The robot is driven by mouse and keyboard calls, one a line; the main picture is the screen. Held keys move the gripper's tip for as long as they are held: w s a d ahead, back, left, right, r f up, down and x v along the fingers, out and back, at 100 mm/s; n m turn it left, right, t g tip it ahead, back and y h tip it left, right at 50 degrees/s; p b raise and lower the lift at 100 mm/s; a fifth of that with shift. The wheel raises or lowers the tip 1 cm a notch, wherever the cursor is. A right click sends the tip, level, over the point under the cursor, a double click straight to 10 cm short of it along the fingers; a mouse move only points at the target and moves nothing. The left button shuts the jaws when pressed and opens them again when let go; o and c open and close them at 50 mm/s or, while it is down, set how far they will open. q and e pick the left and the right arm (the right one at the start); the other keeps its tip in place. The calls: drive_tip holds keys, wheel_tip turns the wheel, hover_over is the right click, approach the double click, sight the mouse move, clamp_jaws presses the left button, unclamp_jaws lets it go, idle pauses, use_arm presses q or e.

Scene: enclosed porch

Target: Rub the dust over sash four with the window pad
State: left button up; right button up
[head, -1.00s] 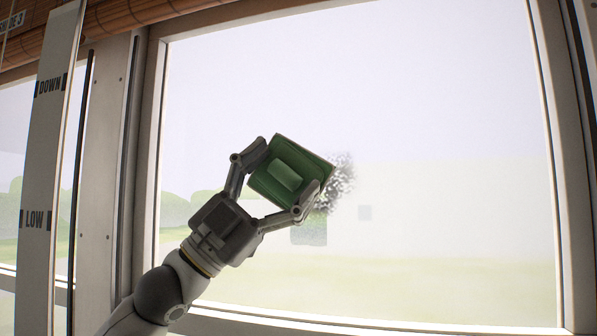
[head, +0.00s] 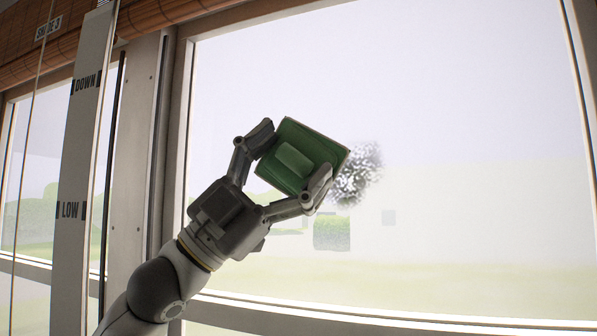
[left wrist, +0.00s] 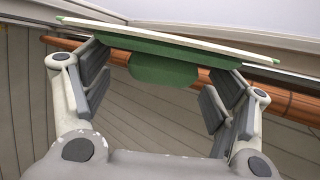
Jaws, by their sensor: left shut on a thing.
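The window pad (head: 308,148) is a green square with a raised green grip block. My left gripper (head: 289,166) is shut on it, one finger at each side, and holds it tilted before the window. In the left wrist view the pad (left wrist: 165,71) shows edge-on between the fingers (left wrist: 160,95), with a pale layer on its far side. The dust (head: 360,174) is a grey speckled patch on the large window pane (head: 450,110), just right of the pad. The pad may hide part of it. I cannot tell whether the pad touches the glass. My right gripper is out of view.
A pale upright board (head: 81,150) marked DOWN and LOW stands at left before the window post (head: 135,150). A rolled brown shade (head: 150,18), with a SHADE 3 label, hangs above. The glass right of the dust is clear.

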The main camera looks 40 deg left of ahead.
use_arm(q)
drive_tip(key=shift+s+d, duration=0.1)
drive_tip(key=shift+s, duration=0.3)
drive_tip(key=shift+s, duration=0.1)
drive_tip(key=shift+s+d+b, duration=0.2)
drive_tip(key=shift+s+b, duration=0.05)
drive_tip(key=shift+s, duration=0.5)
drive_tip(key=shift+s+d+b, duration=0.2)
drive_tip(key=shift+s+b, duration=0.05)
drive_tip(key=shift+s, duration=0.45)
drive_tip(key=shift+w, duration=0.1)
drive_tip(key=shift+f, duration=0.15)
